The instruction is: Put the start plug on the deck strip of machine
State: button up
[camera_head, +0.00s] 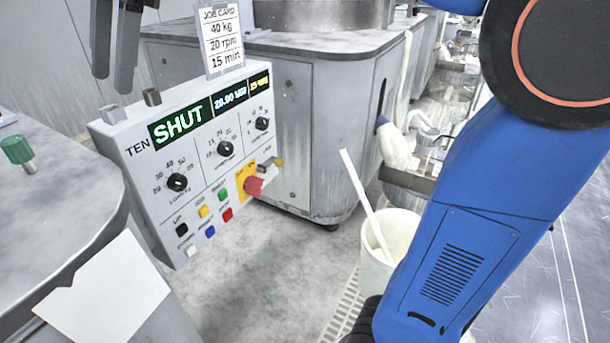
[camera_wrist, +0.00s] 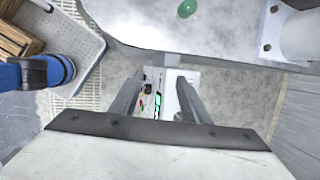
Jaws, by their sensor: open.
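A green plug with a metal base (camera_head: 18,150) stands upright on the grey deck (camera_head: 70,190) at the left edge; a green round top also shows in the wrist view (camera_wrist: 187,8), at the upper edge. The control box marked TEN (camera_head: 200,155) stands beside this deck and its screen reads SHUT. My gripper (camera_head: 111,82) is open and empty, its two dark fingers hanging above the box's left end. In the wrist view the box lies between and beyond the fingers (camera_wrist: 158,78). I cannot tell which surface is the deck strip.
A red knob (camera_head: 254,187) juts from the box's front. A white bucket with a stick (camera_head: 390,245) stands right. A white sheet (camera_head: 105,290) shows lower left.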

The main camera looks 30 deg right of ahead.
jog(key=s+d+f+n+t+h, duration=0.1)
jog(key=s+d+f+n, duration=0.2)
jog(key=d+f, duration=0.6)
jog(key=s+d+f+n+t+h, duration=0.1)
jog(key=s+d+f+n+t, duration=0.2)
jog(key=d+f, duration=0.55)
jog(key=s+d+f+n+h, duration=0.1)
jog(key=s+d+f+n, duration=0.2)
jog(key=s+d+f, duration=0.2)
jog(key=s+d+f+n+h, duration=0.1)
jog(key=s+d+f, duration=0.4)
jog(key=f, duration=0.5)
jog(key=shift+s+d+f+n, duration=0.15)
jog(key=shift+s+d+n, duration=0.15)
jog(key=shift+d+n, duration=0.8)
